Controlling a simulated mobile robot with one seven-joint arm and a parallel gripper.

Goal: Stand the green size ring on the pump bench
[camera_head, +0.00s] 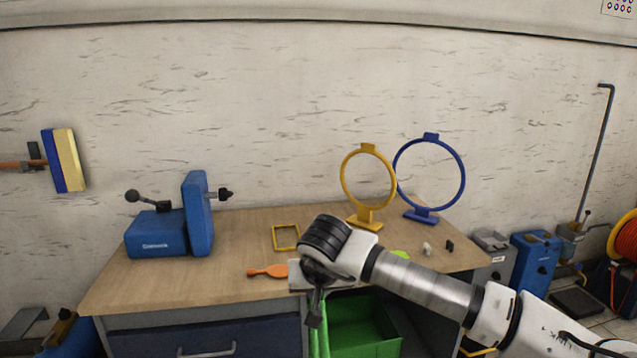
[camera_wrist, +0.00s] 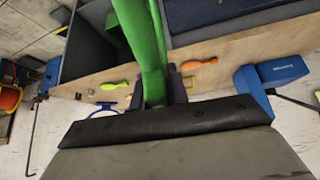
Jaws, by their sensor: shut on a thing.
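My gripper (camera_head: 314,312) points down at the front edge of the bench (camera_head: 230,232). In the wrist view my gripper (camera_wrist: 160,92) is shut on the green size ring (camera_wrist: 146,40), which appears close up and nearly edge-on. In the head view only a narrow green strip of the ring (camera_head: 318,342) shows below the jaws, in front of the bench; my wrist and the picture's lower edge hide the rest. A yellow ring (camera_head: 365,222) and a blue ring (camera_head: 422,216) stand upright on their feet at the back right of the bench top.
A blue pump (camera_head: 158,234) stands at the left of the bench. A yellow square frame (camera_head: 274,238), an orange balloon (camera_head: 268,271) and a lime balloon (camera_head: 400,254) lie on top. A green bin (camera_head: 365,325) is below the front edge. The back middle is bare.

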